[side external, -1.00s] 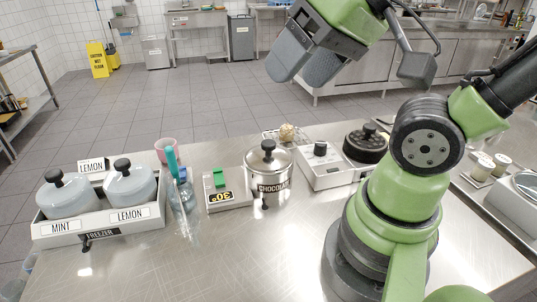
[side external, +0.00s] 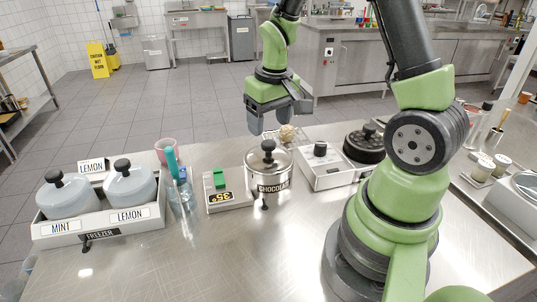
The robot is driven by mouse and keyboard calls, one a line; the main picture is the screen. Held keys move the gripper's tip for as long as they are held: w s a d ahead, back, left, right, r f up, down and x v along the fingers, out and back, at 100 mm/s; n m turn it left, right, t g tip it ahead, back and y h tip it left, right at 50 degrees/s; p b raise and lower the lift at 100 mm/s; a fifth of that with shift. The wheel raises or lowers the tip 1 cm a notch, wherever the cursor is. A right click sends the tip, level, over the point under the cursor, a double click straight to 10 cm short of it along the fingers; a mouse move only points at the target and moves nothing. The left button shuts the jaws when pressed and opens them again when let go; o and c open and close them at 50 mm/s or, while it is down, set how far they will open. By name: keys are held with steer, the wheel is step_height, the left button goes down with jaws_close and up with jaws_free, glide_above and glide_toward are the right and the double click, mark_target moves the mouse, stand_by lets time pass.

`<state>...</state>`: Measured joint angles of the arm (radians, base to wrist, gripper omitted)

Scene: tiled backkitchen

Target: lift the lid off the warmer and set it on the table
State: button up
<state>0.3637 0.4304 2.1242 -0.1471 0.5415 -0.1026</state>
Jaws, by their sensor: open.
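The warmer (side external: 324,176) is a white box at the back middle of the steel table, with a black dial knob on its left part. A round black lid (side external: 364,146) with a small knob sits on its right part, partly hidden behind my arm. A steel pot labelled CHOCOLATE (side external: 270,186) stands just left of the warmer, with its own black-knobbed steel lid (side external: 268,156) on. My gripper (side external: 272,122) is open and empty, pointing down, above and behind the pot and left of the black lid.
A freezer tray (side external: 101,233) with two lidded tubs, MINT and LEMON, stands at the left. The front middle of the table (side external: 215,255) is clear.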

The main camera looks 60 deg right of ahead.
mark_target(269, 143)
steer(key=shift+w+d+f, duration=0.15)
steer(key=shift+f, duration=1.55)
steer(key=shift+w+d+f, duration=0.1)
steer(key=shift+w+f, duration=0.05)
steer(key=shift+f, duration=1.55)
steer(key=c, duration=1)
steer(key=shift+c, duration=0.2)
steer(key=r, duration=0.9)
steer(key=shift+w+d+r, duration=0.15)
steer(key=shift+d+r, duration=0.15)
steer(key=shift+d, duration=0.1)
steer(key=d+f+m, duration=0.2)
steer(key=d+m, duration=0.4)
steer(key=d, duration=0.7)
steer(key=s+d+f+m+g, duration=0.15)
steer(key=s+d+m, duration=0.25)
steer(key=d, duration=0.4)
steer(key=s+d+f+m, duration=0.3)
steer(key=d, duration=0.4)
steer(key=shift+m+h, duration=0.3)
steer(key=shift+h, duration=0.1)
steer(key=f, duration=0.9)
steer(key=shift+s+d+f, duration=0.3)
steer(key=shift+s+f, duration=0.05)
steer(key=shift+f, duration=0.05)
